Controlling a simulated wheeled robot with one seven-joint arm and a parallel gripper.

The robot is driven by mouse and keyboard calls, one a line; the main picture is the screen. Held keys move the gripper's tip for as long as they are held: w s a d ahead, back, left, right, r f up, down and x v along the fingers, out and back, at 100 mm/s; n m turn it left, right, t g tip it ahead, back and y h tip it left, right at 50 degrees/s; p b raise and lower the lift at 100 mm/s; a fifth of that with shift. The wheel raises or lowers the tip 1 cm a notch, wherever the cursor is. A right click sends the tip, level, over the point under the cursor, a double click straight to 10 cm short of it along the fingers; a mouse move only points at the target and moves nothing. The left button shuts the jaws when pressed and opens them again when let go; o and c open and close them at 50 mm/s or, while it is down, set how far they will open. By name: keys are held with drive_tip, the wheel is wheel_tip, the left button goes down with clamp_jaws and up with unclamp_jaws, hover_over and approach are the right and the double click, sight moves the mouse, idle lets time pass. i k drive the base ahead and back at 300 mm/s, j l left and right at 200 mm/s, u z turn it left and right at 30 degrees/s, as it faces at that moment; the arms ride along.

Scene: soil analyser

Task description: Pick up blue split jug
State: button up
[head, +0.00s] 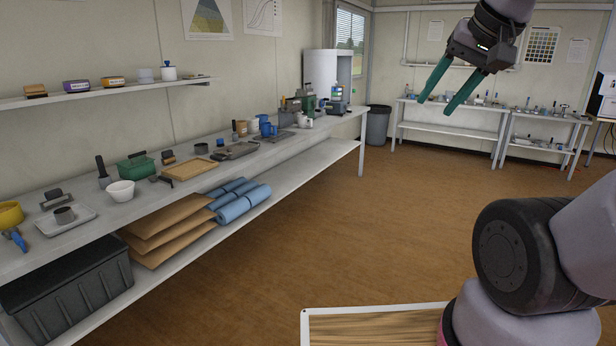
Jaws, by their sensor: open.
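My gripper (434,107) hangs in the air at the upper right of the head view. Its two green fingers are apart, with nothing between them. A small blue vessel (267,129), which looks like the blue split jug, stands upright on the far part of the long bench (330,124) at the left. It is too small for me to make out any split. My gripper is well away from it, to its right in the picture.
A beige cup (253,125), a white jug (304,121) and a grey tray (236,150) crowd the blue vessel. A wall shelf (120,90) runs above the bench. The brown floor (340,220) is clear. A grey bin (377,125) stands past the bench.

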sight(266, 127)
drive_tip(key=i+l+z, duration=0.15)
drive_tip(key=i+z, duration=0.3)
drive_tip(key=i, duration=0.3)
drive_tip(key=i+j+z, duration=0.1)
drive_tip(key=i+z, duration=0.35)
drive_tip(key=i, duration=0.35)
drive_tip(key=i+j+u, duration=0.15)
drive_tip(key=i+u, duration=0.25)
drive_tip(key=i, duration=0.2)
drive_tip(key=i+u, duration=0.4)
drive_tip(key=i, duration=0.25)
drive_tip(key=i+l+u, duration=0.3)
drive_tip(key=i+u, duration=0.15)
drive_tip(key=i, duration=0.15)
drive_tip(key=i+j+u, duration=0.1)
drive_tip(key=i+u, duration=0.25)
drive_tip(key=i, duration=0.2)
drive_tip(key=i+u, duration=0.35)
drive_tip(key=i, duration=0.15)
drive_tip(key=i+l+u, duration=0.35)
drive_tip(key=i, duration=0.15)
drive_tip(key=i+j, duration=0.05)
drive_tip(key=j, duration=0.05)
